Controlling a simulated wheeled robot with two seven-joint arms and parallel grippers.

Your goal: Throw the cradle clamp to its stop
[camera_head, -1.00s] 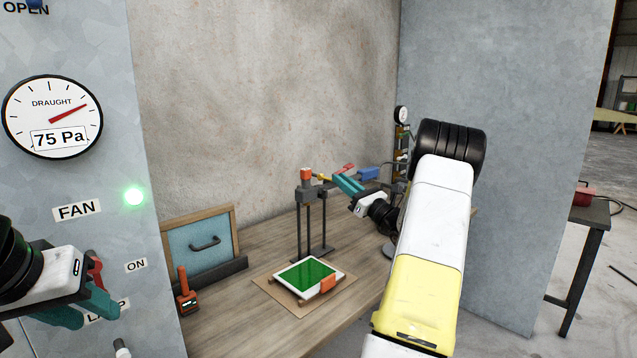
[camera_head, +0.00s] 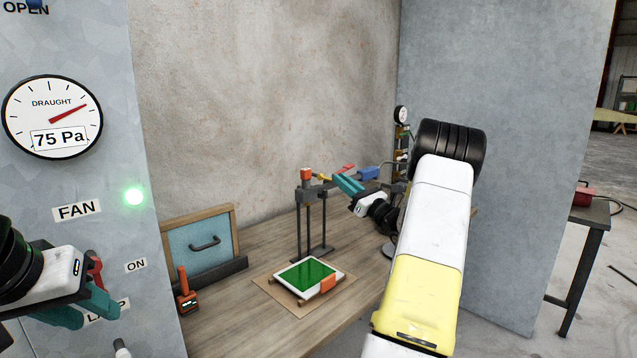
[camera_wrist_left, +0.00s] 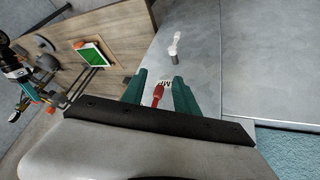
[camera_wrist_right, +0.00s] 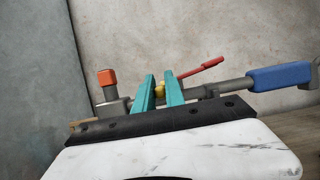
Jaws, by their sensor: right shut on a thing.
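I cannot tell for sure which part is the cradle clamp. A cradle (camera_head: 307,280) with a green-topped white panel lies on the bench, with an orange block (camera_head: 328,284) on its front edge. Behind it stands a grey post frame (camera_head: 310,222) with an orange cap (camera_head: 306,174). My right gripper (camera_head: 338,181) is beside the frame's top, shut on a small yellow knob (camera_wrist_right: 159,91). A red lever (camera_wrist_right: 201,67) and a blue grip (camera_wrist_right: 280,76) show right of it. My left gripper (camera_head: 96,309) is open by the wall panel, with a red handle (camera_wrist_left: 158,94) between its fingers.
The draught gauge (camera_head: 52,117) reads 75 Pa and a green lamp (camera_head: 134,196) is lit on the left panel. A wall closes the back.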

